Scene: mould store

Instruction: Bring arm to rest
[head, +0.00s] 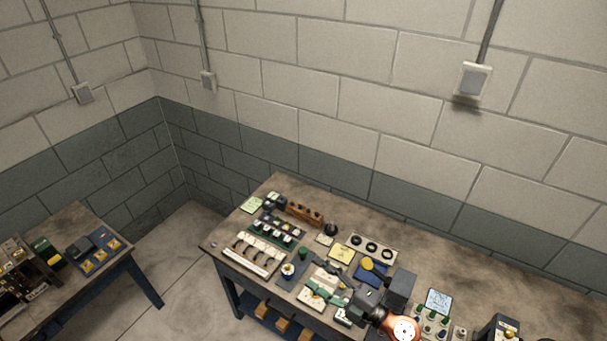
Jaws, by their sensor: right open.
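My right gripper (343,294) is open at the lower middle of the head view, over the front part of the main workbench (225,250). Its arm comes in from the bottom edge, with an orange and white joint showing. I see nothing between its fingers, though they are small and hard to separate from the items below. I cannot tell how high it is above them. My left gripper is not in view.
Many small items crowd the bench around the gripper: a white rack (252,258), a brown wooden block (305,214), a yellow pad (341,254) and a light strip with dark rings (372,249). A second table (75,222) stands left, across open floor (178,270). Block walls (310,90) close the back.

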